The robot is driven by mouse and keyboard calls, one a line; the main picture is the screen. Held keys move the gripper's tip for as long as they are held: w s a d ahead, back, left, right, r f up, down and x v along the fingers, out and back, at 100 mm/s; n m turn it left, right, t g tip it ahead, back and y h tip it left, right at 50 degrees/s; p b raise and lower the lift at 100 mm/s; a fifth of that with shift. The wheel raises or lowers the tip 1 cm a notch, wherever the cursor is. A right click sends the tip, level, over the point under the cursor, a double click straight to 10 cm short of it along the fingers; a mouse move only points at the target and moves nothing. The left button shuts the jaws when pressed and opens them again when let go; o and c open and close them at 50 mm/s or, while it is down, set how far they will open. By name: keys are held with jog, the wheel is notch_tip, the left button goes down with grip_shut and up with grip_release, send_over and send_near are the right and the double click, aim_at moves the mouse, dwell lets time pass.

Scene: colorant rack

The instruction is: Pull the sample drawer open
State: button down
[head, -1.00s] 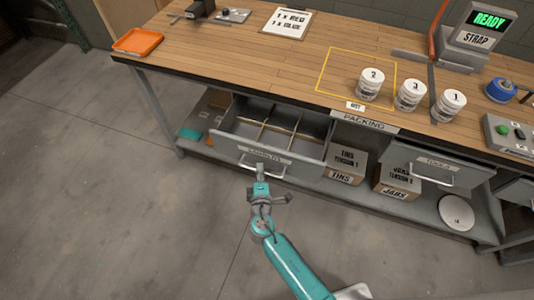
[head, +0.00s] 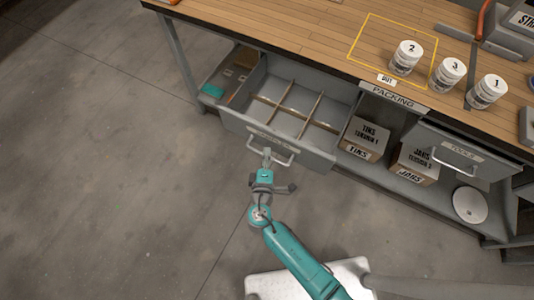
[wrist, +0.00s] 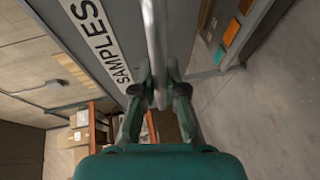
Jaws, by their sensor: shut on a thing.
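The sample drawer (head: 235,122) is a grey drawer under the bench, pulled well out, with its divided compartments showing from above. Its label reads SAMPLES in the wrist view (wrist: 97,30). The drawer's bar handle (head: 284,160) is on the front face; it also shows in the wrist view (wrist: 155,45) as a grey bar running between the fingers. In the wrist view my gripper (wrist: 159,92) has one finger on each side of the bar. The compartments look empty.
The tools drawer (head: 455,150) is at the right. Three white tubs, one here (head: 406,58), stand on the bench. The floor at left is clear.

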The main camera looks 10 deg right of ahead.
jog(key=c, duration=1.2)
grip_release()
jog(key=v, duration=1.2)
jog(key=shift+f, duration=0.1)
jog(key=s+d+f+m+g+y, duration=0.3)
jog(key=s+d+m+g+y, duration=0.15)
jog(key=s+d, duration=0.9)
jog(key=s+d+r+m+t, duration=0.1)
jog(key=s+r+m, duration=0.4)
jog(key=r, duration=0.5)
jog(key=s+d+r+m+t, duration=0.1)
jog(key=s+r+m+t, duration=0.2)
jog(key=r, duration=0.8)
jog(key=s+m+h, duration=0.1)
jog(key=s+m, duration=0.1)
jog(key=shift+s+r, duration=0.25)
jog(key=shift+s, duration=0.15)
